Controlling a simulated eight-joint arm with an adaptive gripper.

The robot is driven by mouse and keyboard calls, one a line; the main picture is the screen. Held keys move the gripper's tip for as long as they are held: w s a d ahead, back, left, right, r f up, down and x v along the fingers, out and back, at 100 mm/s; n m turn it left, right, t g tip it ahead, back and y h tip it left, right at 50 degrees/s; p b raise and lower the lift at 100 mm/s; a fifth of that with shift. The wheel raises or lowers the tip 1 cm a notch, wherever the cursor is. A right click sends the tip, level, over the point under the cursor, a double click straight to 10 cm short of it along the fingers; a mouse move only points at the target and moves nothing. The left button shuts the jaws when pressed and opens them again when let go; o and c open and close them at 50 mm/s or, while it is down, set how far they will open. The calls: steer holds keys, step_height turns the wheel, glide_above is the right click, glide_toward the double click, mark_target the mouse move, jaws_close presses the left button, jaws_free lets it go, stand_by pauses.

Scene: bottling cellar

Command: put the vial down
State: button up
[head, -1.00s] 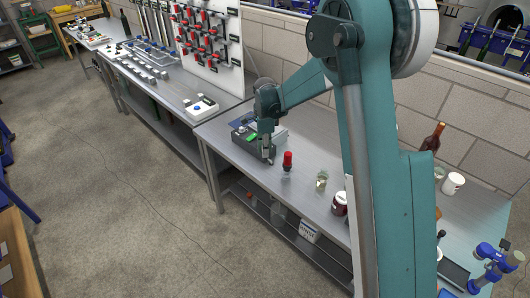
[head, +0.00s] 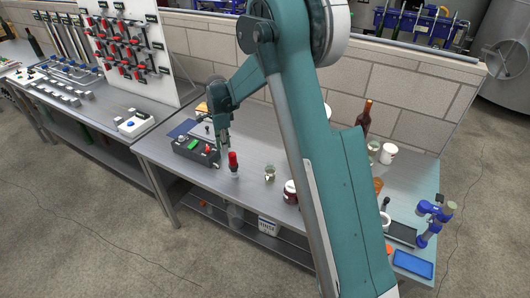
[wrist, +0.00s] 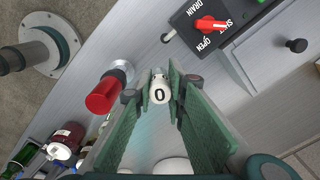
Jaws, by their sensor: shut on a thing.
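In the wrist view my gripper (wrist: 160,95) is shut on the vial (wrist: 159,90), a small pale cylinder with a dark ring-like mark on its end. In the head view my gripper (head: 220,157) hangs low over the steel bench (head: 258,152), between a grey control box and a red-topped glass piece. The vial is too small to make out there. I cannot tell whether it touches the bench.
The control box (head: 194,148) is close on the left; its red handle (wrist: 210,25) shows in the wrist view. The red-topped piece (head: 233,162) is close on the right. A small jar (head: 270,173) and a dark red jar (head: 290,191) stand further right.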

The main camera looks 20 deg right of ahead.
steer(key=m, duration=0.2)
glide_above(268, 151)
steer(key=shift+w+r+b, duration=0.1)
steer(key=shift+w+b, duration=0.05)
steer(key=shift+b, duration=0.3)
steer(key=shift+f, duration=3.1)
steer(key=shift+f+b, duration=0.4)
steer(key=shift+f, duration=1.5)
steer(key=shift+f, duration=0.15)
steer(key=o, duration=0.8)
